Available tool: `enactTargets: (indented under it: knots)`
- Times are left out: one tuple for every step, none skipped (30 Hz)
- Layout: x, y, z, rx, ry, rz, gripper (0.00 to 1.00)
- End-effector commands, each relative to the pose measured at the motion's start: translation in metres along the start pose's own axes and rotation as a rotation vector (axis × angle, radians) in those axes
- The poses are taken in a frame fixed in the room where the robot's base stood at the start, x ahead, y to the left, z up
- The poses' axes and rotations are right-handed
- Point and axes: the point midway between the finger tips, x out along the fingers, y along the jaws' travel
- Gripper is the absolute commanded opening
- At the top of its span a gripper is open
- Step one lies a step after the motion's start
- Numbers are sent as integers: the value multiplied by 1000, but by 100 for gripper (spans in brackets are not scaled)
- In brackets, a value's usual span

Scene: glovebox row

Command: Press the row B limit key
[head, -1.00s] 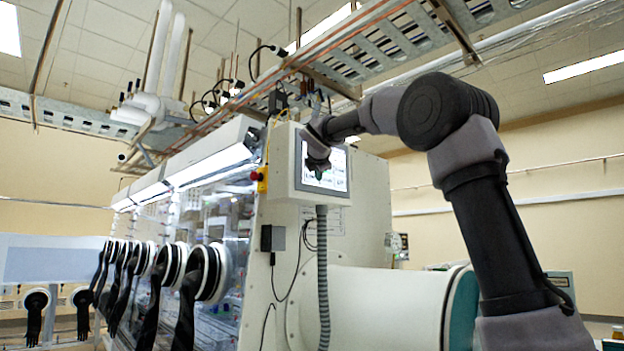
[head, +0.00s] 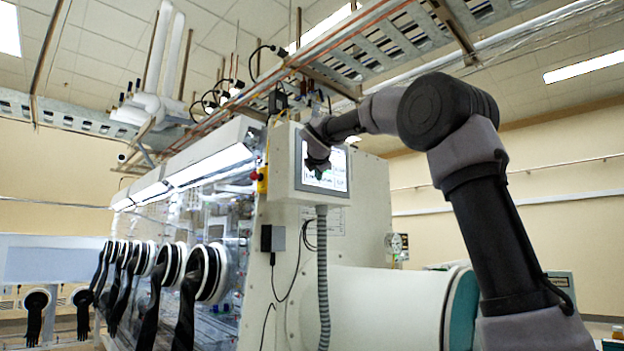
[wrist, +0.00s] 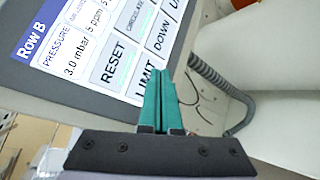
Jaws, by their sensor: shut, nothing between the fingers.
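The touch panel (head: 335,178) is a lit white screen in a pale housing on the end of the glovebox. In the wrist view its blue header (wrist: 33,38) reads "Row B". The LIMIT key (wrist: 147,78) is at the screen's lower edge, partly hidden behind my fingers. The RESET key (wrist: 113,62) is to its left, and the DOWN key (wrist: 160,36) is above and right. My gripper (wrist: 165,74) is shut and empty, with its green fingertips over the LIMIT key's right part. It also shows in front of the panel in the head view (head: 318,160). I cannot tell whether it touches the screen.
A red and yellow emergency stop (head: 258,178) sits just left of the panel. A grey corrugated hose (head: 323,270) hangs below it. Glove ports with black gloves (head: 205,275) line the glovebox front. A large white cylinder (head: 390,305) stands out below right.

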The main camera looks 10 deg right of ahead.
Motion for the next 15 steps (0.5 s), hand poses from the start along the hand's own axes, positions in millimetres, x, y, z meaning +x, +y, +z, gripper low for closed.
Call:
enactTargets:
  knots:
    - [0,0,0,0,0,0,0]
    - [0,0,0,0,0,0,0]
    - [1,0,0,0,0,0,0]
    - [1,1,-1,0,0,0,0]
    - [2,1,-1,0,0,0,0]
    - [3,2,-2,0,0,0,0]
    - [4,2,-3,-1,1,0,0]
    - [5,3,-4,-1,1,0,0]
    - [6,4,-4,-1,1,-1,0]
    - [6,4,-4,-1,1,0,0]
    - [6,4,-5,0,0,0,0]
    - [6,4,-4,0,0,0,0]
    - [6,5,-4,0,0,0,0]
    - [6,5,-4,0,0,0,0]
    - [6,4,-4,0,0,0,0]
